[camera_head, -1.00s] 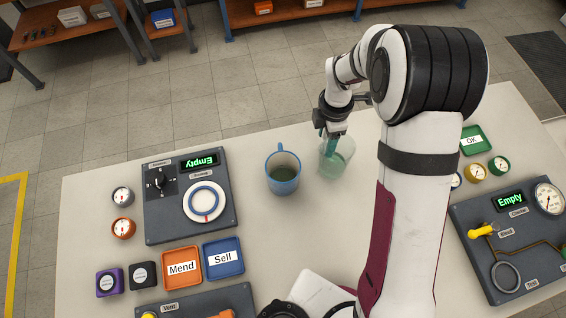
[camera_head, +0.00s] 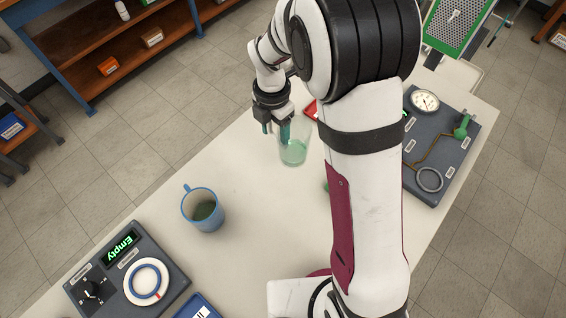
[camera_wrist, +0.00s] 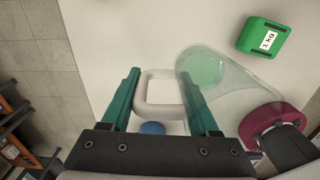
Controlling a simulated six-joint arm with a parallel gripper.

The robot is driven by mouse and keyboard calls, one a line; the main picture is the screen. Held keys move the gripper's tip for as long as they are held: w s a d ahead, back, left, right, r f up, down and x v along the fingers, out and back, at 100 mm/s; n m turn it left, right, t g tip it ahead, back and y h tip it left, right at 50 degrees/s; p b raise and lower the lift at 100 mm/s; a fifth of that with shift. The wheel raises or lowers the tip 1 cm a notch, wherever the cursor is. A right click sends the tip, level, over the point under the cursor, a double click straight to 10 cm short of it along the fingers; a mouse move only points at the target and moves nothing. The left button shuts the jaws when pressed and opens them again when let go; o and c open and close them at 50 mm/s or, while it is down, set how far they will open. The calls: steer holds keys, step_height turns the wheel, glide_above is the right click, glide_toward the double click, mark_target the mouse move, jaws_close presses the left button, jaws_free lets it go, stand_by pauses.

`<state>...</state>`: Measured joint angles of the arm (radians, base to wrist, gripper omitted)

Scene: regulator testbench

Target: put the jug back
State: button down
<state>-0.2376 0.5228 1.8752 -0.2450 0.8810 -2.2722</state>
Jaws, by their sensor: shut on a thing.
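The jug (camera_head: 294,150) is a clear vessel with some green liquid low inside. It looks upright over the table at the far side, and I cannot tell whether its base touches the tabletop. My gripper (camera_head: 275,131) is at the jug's left side, shut on its handle. In the wrist view the jug (camera_wrist: 225,72) is to the right, and its pale loop handle (camera_wrist: 158,75) lies between the teal fingers. A blue mug (camera_head: 203,212) with dark contents stands on the table, left of and nearer than the jug, apart from it.
The bench (camera_head: 250,180) is clear between mug and jug. A dial panel (camera_head: 125,280) reading Empty is at the near left. A gauge panel (camera_head: 440,140) is at the right, partly behind my arm. A red tray edge (camera_head: 310,109) shows behind the jug. A green 1 kg weight (camera_wrist: 263,38) is on the table.

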steer(key=s+d+r, duration=0.2)
steer(key=d+r, duration=0.2)
steer(key=d, duration=0.5)
steer(key=w+a+f, duration=0.1)
steer(key=a+f, duration=0.1)
steer(key=a, duration=0.1)
steer(key=w+a+f, duration=0.1)
steer(key=a+f, duration=0.1)
steer(key=a, duration=0.2)
steer(key=w+a+f, duration=0.1)
steer(key=a+f, duration=0.2)
steer(key=shift+w+a, duration=0.3)
steer(key=shift+a, duration=0.1)
steer(key=shift+f, duration=1.95)
steer(key=shift+f, duration=0.15)
steer(key=shift+c, duration=0.7)
jaws_free()
